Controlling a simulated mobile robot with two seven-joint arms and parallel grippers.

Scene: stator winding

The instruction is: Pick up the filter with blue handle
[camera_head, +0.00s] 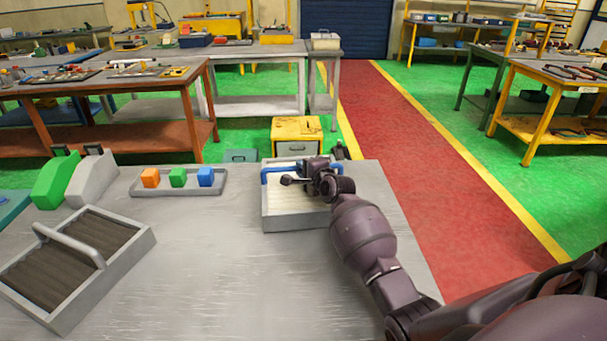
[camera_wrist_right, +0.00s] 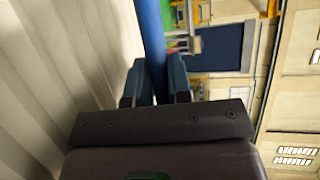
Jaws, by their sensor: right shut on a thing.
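The filter with the blue handle (camera_head: 283,215) has a grey frame and pale pleats. It is at the far right part of the grey table in the head view. Its blue handle (camera_head: 277,169) runs along the far side and passes behind my right gripper. My right gripper (camera_head: 318,172) is at the handle, with its arm coming in from the right. In the right wrist view the fingers (camera_wrist_right: 155,85) close around the blue bar (camera_wrist_right: 151,35), with the pale pleats to the left. Whether the filter touches the table is hard to tell. My left gripper is not in view.
A second filter (camera_head: 140,243) with a grey handle and dark pleats lies at the left of the table. A tray (camera_head: 222,190) holds orange, green and blue blocks. Green and grey curved parts (camera_head: 60,180) stand behind. The table's middle (camera_head: 230,270) is clear.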

